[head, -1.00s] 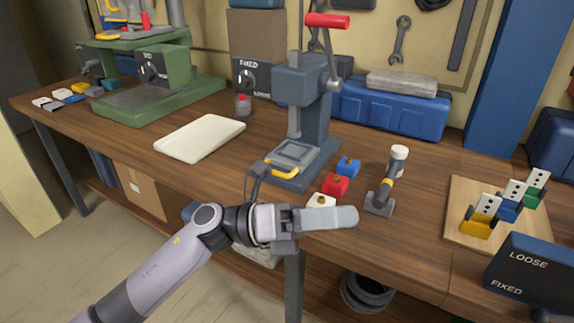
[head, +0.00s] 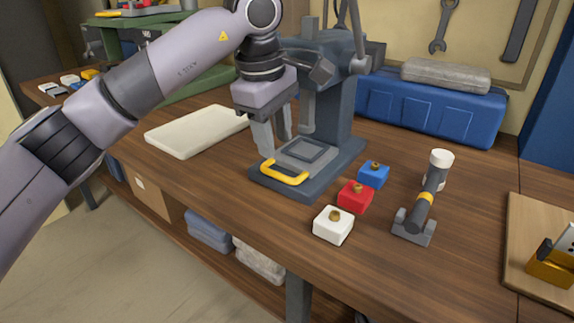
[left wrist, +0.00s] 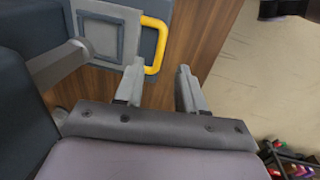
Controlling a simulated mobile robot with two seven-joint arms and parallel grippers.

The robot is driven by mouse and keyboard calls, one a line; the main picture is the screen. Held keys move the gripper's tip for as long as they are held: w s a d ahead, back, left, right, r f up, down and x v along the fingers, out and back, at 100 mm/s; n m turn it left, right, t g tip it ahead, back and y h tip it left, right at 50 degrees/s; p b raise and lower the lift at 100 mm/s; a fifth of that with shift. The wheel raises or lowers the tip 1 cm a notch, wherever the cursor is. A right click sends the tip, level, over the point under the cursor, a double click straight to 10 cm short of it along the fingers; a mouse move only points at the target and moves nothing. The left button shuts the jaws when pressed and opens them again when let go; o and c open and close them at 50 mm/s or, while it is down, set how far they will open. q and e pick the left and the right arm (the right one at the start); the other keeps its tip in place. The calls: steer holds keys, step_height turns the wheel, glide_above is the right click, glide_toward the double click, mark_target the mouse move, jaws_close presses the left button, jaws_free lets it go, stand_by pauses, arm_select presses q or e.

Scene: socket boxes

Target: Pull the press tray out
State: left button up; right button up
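The blue-grey press (head: 330,100) stands on the workbench. Its grey tray (head: 302,154) lies on the press base and has a yellow handle (head: 284,172) at its front. In the left wrist view the tray (left wrist: 100,36) and the yellow handle (left wrist: 158,45) show at the upper left. My left gripper (head: 277,146) is above and just behind the handle in the head view. Its two fingers are apart and empty; in the left wrist view the gripper (left wrist: 159,82) shows a clear gap between them, with the handle just beyond the left finger. My right gripper is not in view.
White (head: 333,225), red (head: 355,197) and blue (head: 373,174) socket boxes stand right of the press. A white board (head: 195,130) lies on the left. Bare bench lies before the press.

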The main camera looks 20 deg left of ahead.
mark_target(280, 174)
arm_select(q)
steer(key=f, duration=0.4)
steer(key=w+f+b, duration=0.1)
steer(key=f, duration=0.1)
steer(key=shift+w+d+f, duration=0.1)
steer(key=shift+f, duration=0.3)
jaws_close()
